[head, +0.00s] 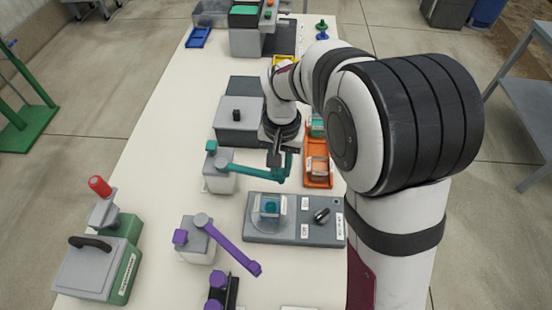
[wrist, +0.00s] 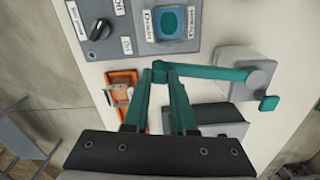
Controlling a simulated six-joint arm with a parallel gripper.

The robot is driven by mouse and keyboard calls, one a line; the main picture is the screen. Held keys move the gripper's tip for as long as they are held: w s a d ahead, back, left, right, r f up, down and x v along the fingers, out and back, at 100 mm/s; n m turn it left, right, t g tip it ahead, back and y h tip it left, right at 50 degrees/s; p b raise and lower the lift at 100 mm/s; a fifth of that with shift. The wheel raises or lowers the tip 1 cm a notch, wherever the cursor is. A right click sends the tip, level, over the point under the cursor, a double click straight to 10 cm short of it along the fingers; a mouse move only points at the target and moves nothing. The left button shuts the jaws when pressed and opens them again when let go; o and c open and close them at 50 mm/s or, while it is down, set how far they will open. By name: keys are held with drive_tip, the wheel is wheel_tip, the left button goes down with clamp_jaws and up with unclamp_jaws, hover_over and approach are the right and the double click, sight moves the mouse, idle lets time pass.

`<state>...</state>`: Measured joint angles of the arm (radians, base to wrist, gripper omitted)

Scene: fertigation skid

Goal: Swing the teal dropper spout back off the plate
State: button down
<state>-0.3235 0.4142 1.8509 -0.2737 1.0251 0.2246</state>
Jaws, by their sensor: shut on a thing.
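The teal dropper spout (head: 250,170) reaches right from its grey base (head: 219,183) in the head view. In the wrist view the spout (wrist: 210,72) runs left from its pivot, with a small teal block at the pivot's far end. My gripper (head: 279,158) is shut on the spout's free end; both fingers meet there in the wrist view (wrist: 160,76). The plate (head: 269,217), with a teal-centred square on the grey panel, lies nearer the camera. It also shows in the wrist view (wrist: 148,33). The spout's end is beside the plate, not over it.
An orange tray (head: 318,182) with a small box lies just right of the spout's end. A purple spout (head: 232,246) stands nearer the camera. A dark knob (head: 321,215) sits on the grey panel. A grey box (head: 240,120) stands behind the teal base.

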drive_tip(key=w+a+n, duration=0.1)
drive_tip(key=w+n, duration=0.7)
drive_tip(key=w, duration=0.2)
drive_tip(key=shift+a, duration=0.35)
drive_tip(key=c, duration=0.7)
unclamp_jaws()
wheel_tip(320, 180, up, 16)
drive_tip(key=shift+f, duration=0.1)
